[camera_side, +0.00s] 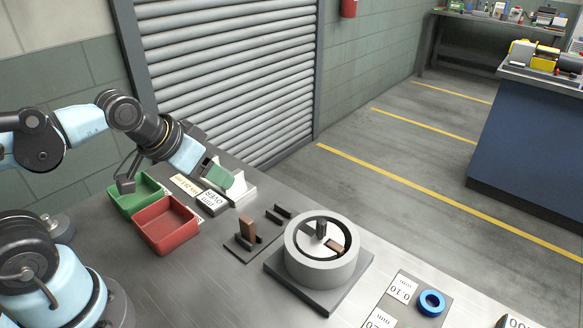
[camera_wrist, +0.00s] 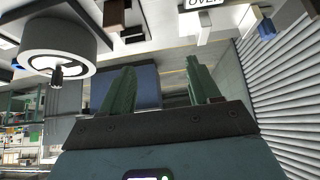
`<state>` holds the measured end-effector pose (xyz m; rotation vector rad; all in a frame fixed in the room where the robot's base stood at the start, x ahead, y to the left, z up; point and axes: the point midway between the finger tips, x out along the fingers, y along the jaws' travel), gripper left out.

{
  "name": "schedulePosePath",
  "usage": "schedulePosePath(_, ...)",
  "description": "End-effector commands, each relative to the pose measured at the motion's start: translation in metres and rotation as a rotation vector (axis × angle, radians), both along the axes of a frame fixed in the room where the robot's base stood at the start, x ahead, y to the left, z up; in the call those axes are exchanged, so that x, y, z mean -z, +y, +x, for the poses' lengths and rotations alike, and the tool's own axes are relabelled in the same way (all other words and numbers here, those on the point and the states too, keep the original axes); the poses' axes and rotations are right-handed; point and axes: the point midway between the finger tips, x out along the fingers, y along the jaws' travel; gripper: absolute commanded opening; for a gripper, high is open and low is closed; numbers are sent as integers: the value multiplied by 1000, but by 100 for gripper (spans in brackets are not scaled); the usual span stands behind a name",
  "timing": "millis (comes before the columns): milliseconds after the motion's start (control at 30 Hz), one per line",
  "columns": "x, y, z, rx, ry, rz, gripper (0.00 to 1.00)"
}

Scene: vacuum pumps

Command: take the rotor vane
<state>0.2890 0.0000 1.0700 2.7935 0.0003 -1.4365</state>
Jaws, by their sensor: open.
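A brown block that looks like the rotor vane (camera_side: 247,229) stands upright in a dark holder (camera_side: 240,248) on the bench. It also shows at the top of the wrist view (camera_wrist: 114,14). The round grey pump housing (camera_side: 318,268) sits on a square base to its right. Inside it is a pale rotor with a dark upright piece (camera_side: 321,230) and a brown piece (camera_side: 337,245) lying in it. My gripper (camera_side: 219,176) is open and empty, with green fingers, up and left of the holder. Both fingers show apart in the wrist view (camera_wrist: 160,68).
A green bin (camera_side: 135,203) and a red bin (camera_side: 166,238) stand on the left. A plate marked OVER (camera_side: 212,201) and a white block (camera_side: 243,191) are close to my gripper. A small dark bracket (camera_side: 280,214) lies near the pump. A blue ring (camera_side: 431,303) lies at the right.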

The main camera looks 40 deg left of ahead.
Motion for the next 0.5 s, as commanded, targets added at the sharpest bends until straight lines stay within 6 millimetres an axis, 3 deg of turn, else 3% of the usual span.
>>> schedulePosePath(267,-3,-5,3,4,51,-8,62)
schedulePosePath(500,-12,-29,17,14,298,-27,62)
